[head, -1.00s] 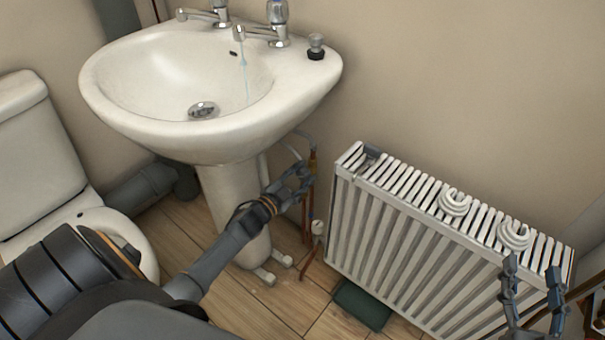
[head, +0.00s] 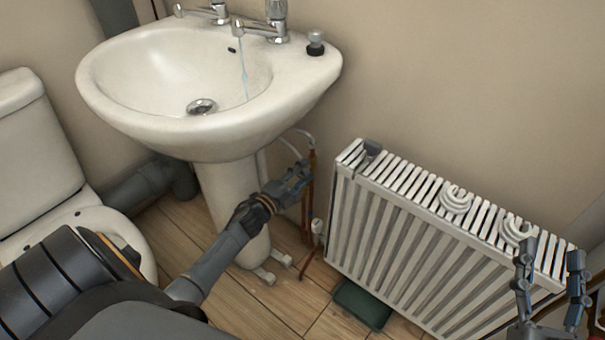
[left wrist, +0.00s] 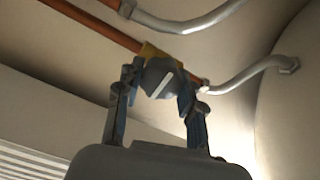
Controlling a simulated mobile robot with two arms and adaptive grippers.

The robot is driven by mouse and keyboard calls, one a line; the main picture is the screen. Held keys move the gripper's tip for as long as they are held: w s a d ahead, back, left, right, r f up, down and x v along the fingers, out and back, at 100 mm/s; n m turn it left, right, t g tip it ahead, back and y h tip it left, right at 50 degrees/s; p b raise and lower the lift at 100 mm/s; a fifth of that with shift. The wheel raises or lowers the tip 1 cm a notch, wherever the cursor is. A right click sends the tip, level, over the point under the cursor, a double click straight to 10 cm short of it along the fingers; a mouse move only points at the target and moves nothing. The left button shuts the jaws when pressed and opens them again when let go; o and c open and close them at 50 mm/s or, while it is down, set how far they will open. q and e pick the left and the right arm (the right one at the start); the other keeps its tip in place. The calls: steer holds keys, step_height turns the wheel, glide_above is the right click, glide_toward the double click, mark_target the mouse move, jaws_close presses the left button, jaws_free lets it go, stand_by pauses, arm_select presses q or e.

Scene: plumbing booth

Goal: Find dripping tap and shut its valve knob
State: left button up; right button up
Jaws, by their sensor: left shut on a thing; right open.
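The right tap (head: 268,30) on the basin has a thin bluish stream (head: 244,75) falling from its spout. The left tap (head: 205,13) shows no water. Beside the basin pedestal, my left gripper (head: 300,172) is at the copper pipes under the basin's right side. In the left wrist view, its fingers (left wrist: 158,88) are shut on a dark grey valve knob (left wrist: 163,80) with a white line. The knob sits on a brass valve body (left wrist: 152,52) on a copper pipe (left wrist: 95,22). My right gripper (head: 551,262) is open and empty in front of the radiator's right end.
A white radiator (head: 430,235) stands close to the right of the pipes, with white coils (head: 455,199) and a small grey object (head: 371,149) on top. A green box (head: 362,304) lies under it. The basin (head: 205,135) overhangs my left gripper. A toilet (head: 35,150) stands at left.

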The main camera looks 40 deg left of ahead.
stand_by(0.3)
arm_select(q)
steer(key=o, duration=1.2)
steer(key=s, duration=0.8)
steer(key=s+a, duration=0.1)
steer(key=s, duration=0.3)
steer(key=shift+d, duration=0.1)
